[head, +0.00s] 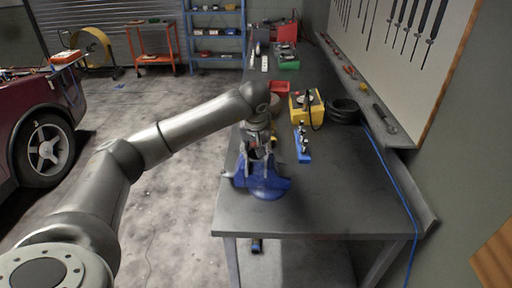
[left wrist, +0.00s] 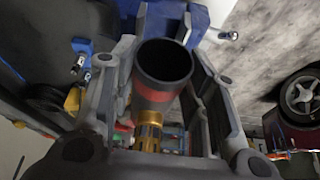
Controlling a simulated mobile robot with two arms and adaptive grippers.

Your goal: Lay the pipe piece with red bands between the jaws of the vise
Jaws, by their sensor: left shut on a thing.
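The pipe piece (left wrist: 163,66) is a dark tube with a red band, its open end facing the left wrist camera. A brass-coloured ribbed part (left wrist: 149,132) shows below it. My left gripper (left wrist: 162,52) is shut on the pipe piece, one finger on each side. The blue vise (head: 262,182) stands at the near left end of the bench. In the head view my left gripper (head: 257,146) is directly over the vise and hides most of its jaws. Part of the blue vise (left wrist: 196,25) shows behind the fingers. I cannot tell whether the pipe touches the jaws.
The dark bench (head: 340,205) is clear to the right of the vise. A blue holder (head: 303,155) with small metal pieces, a yellow device (head: 307,108) and a black coil (head: 342,110) stand behind. A red bin (head: 279,88) and green bin (head: 289,65) are farther back.

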